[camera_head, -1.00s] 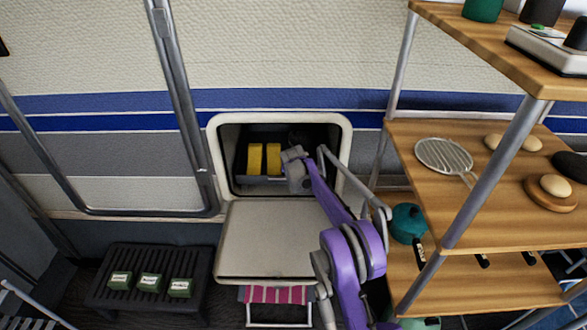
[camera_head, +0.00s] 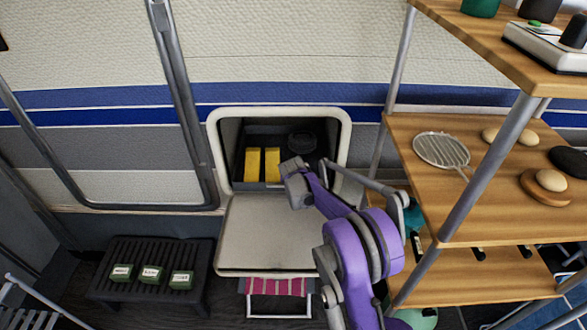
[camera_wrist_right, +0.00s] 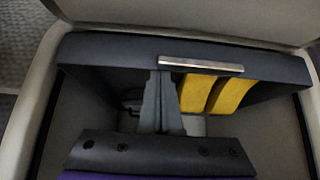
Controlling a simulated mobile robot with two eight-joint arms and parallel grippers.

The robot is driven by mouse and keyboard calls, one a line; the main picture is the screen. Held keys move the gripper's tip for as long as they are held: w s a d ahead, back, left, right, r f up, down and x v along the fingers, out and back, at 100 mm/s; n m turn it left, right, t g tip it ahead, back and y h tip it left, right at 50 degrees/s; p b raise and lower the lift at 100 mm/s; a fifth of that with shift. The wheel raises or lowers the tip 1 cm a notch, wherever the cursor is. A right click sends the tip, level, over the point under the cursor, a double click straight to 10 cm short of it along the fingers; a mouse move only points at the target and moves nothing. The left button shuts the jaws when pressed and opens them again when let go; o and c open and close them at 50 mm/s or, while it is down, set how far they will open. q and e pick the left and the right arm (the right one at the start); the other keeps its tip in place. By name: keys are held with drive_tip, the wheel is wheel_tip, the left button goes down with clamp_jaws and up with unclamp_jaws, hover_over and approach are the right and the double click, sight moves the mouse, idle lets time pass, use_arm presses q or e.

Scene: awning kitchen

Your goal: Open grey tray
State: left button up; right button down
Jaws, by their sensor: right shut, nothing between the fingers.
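The grey tray (camera_head: 262,187) is a dark open drawer inside the wall compartment. It holds two yellow blocks (camera_head: 262,165) and a round black item (camera_head: 302,142). In the right wrist view, the tray's front wall (camera_wrist_right: 110,50) carries a silver handle (camera_wrist_right: 200,64). My right gripper (camera_wrist_right: 158,80) is shut and empty, with its fingers over the tray's inside and tips close to the front wall, beside the yellow blocks. Whether the tips touch the wall I cannot tell. In the head view, my purple right arm reaches to the opening and hides its right part. My left gripper is out of view.
The compartment's beige door (camera_head: 265,235) hangs open below the opening. A wooden shelf unit (camera_head: 470,180) with metal posts stands close on the right. A black slatted stool (camera_head: 150,270) with green boxes is at lower left.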

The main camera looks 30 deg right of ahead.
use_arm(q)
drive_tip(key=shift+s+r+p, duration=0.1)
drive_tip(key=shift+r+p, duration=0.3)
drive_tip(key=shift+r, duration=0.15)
use_arm(e)
drive_tip(key=s+a, duration=0.3)
drive_tip(key=s, duration=0.2)
drive_tip(key=s+a, duration=0.3)
drive_tip(key=s, duration=0.2)
drive_tip(key=s+a, duration=0.3)
drive_tip(key=s, duration=0.3)
drive_tip(key=shift+a, duration=0.4)
drive_tip(key=shift+w+d, duration=0.1)
